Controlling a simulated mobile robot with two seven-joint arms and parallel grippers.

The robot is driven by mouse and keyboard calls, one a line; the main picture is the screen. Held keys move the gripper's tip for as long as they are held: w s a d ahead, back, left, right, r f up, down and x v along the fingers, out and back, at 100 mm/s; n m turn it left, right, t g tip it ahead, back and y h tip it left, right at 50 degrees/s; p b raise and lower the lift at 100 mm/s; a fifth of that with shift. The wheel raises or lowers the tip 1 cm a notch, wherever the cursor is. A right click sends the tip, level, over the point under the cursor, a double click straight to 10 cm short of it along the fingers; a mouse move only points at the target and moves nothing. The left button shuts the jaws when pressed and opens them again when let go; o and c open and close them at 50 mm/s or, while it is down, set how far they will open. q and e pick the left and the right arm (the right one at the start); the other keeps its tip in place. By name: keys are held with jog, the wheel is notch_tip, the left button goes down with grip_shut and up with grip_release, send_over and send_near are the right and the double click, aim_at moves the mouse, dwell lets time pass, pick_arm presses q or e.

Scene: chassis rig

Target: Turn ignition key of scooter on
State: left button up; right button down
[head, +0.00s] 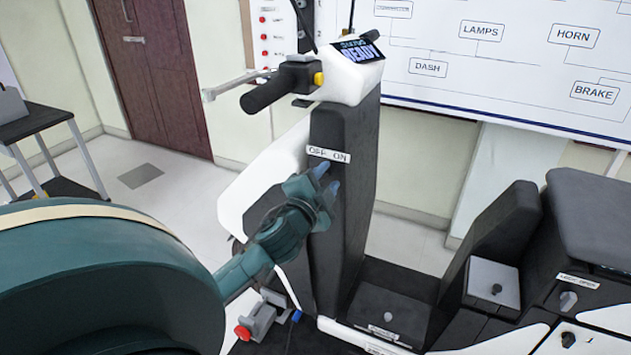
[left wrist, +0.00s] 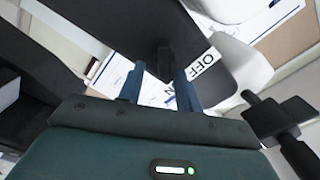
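The scooter's dark front column (head: 345,130) stands in the middle of the head view. A white OFF/ON label (head: 328,153) is on it, and it also shows in the left wrist view (left wrist: 205,66). The dark ignition key (left wrist: 165,58) shows in the left wrist view, upright in that picture, between my finger ends. In the head view my gripper hides it. My left gripper (head: 326,178) is at the column just below the label. Its two blue fingers (left wrist: 160,88) are apart, with a gap on each side of the key. My right gripper is not seen.
Above are the handlebar grip (head: 268,92), brake lever (head: 228,86) and a display (head: 358,50) reading READY. A red-buttoned device (head: 262,318) lies below my gripper.

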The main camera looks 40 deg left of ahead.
pick_arm(q)
jog(key=b+v, duration=0.2)
jog(key=v, duration=1)
jog(key=shift+s, duration=0.35)
